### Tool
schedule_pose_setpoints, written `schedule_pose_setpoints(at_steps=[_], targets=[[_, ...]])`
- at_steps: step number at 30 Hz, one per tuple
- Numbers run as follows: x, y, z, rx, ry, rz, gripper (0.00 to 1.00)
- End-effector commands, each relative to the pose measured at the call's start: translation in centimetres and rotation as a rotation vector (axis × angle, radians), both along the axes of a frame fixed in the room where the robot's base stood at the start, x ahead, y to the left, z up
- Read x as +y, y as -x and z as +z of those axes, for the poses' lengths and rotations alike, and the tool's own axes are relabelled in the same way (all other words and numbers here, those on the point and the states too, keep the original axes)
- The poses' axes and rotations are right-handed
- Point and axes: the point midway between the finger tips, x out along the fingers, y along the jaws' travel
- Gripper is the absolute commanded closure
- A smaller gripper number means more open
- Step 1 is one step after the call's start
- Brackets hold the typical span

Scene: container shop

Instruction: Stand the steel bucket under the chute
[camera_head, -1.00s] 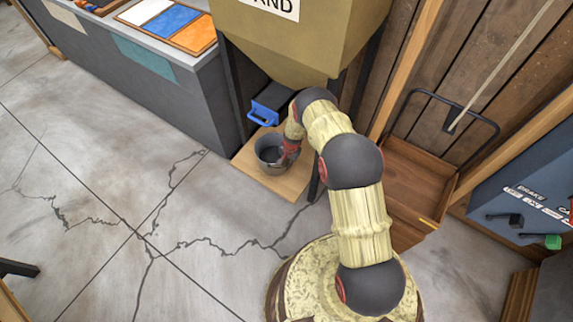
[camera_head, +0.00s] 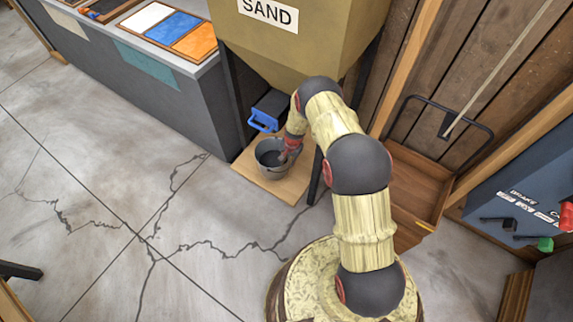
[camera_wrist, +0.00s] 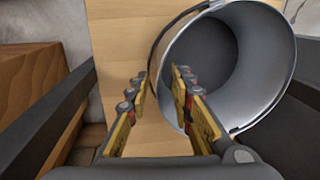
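The steel bucket (camera_head: 268,160) stands upright on a pale wooden board (camera_head: 291,196), in front of and below the blue-handled dark chute (camera_head: 264,121) under the sand hopper (camera_head: 300,52). From here I cannot tell whether its mouth is right beneath the outlet. My gripper (camera_head: 288,154) is at the bucket's right rim. In the wrist view, my gripper (camera_wrist: 160,82) has its fingers apart, with board showing between them. The right finger overlaps the mouth of the bucket (camera_wrist: 255,60); the left is outside it. The bucket looks empty.
Hopper legs (camera_head: 316,178) stand close to my arm and the board. A wooden cart (camera_head: 415,190) is at the right, and a grey counter (camera_head: 160,85) at the left. The cracked floor (camera_head: 120,225) in front is clear.

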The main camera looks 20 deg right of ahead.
Motion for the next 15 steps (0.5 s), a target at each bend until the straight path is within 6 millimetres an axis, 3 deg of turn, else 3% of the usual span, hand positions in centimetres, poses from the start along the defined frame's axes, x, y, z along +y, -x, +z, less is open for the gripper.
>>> schedule_pose_setpoints(at_steps=[1, 6, 15], targets=[[-0.1, 0.1, 1.3, 0.0, 0.0, 0.0, 0.77], [-0.3, 0.4, 3.5, 0.001, -0.001, 0.0, 0.77], [-0.4, 0.5, 4.5, 0.001, 0.0, 0.0, 0.77]])
